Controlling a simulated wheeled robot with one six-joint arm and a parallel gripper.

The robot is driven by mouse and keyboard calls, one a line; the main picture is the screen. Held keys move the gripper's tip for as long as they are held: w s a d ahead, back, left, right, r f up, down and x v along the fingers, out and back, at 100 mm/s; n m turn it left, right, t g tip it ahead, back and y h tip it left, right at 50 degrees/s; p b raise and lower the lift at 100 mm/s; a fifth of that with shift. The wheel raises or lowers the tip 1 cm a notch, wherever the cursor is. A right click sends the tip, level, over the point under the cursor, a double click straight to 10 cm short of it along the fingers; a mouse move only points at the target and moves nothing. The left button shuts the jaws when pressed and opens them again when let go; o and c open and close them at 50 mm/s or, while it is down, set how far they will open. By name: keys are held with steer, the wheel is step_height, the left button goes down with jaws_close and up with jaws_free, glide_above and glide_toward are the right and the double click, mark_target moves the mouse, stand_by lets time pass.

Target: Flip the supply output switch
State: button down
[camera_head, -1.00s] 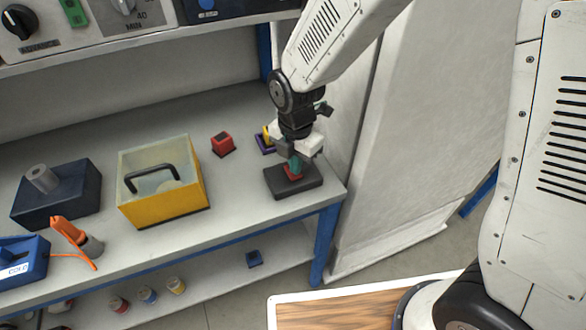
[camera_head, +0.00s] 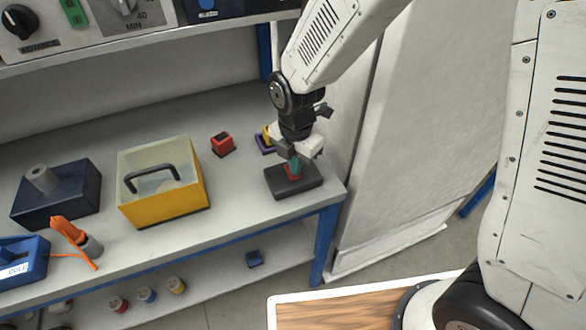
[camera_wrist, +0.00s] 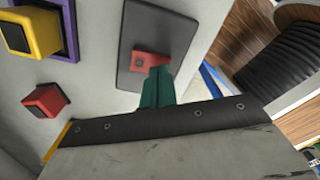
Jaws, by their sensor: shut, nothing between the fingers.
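A dark grey plate (camera_head: 308,186) with a small red part (camera_head: 294,174) on it lies at the right end of the bench. No label shows on it, so I cannot tell for sure that it is the supply output switch. My gripper (camera_head: 296,165) points down over it, with teal fingertips at the red part. In the wrist view the shut teal fingers (camera_wrist: 157,90) reach the near edge of the red part (camera_wrist: 150,62) on the dark plate (camera_wrist: 158,25). They appear to touch or nearly touch it, and hide some of it.
A red block (camera_head: 222,144) and a purple-and-yellow item (camera_head: 265,141) sit close behind and left. A yellow box with a black handle (camera_head: 165,195) stands further left. A panel with knobs (camera_head: 95,22) is above the bench. A pale wall panel (camera_head: 415,130) rises at the right.

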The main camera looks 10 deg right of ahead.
step_height(320, 180, up, 6)
stand_by(0.6)
steer(key=shift+r, duration=0.1)
stand_by(0.3)
steer(key=s+d+r+m, duration=0.8)
steer(key=s+d+m, duration=0.1)
steer(key=m, duration=0.4)
steer(key=s+d+r+m+t, duration=0.1)
steer(key=s+d+r+m, duration=0.7)
steer(key=m, duration=0.6)
steer(key=s+d, duration=0.2)
steer(key=d, duration=0.1)
steer(key=shift+s+d, duration=0.25)
steer(key=shift+d, duration=0.15)
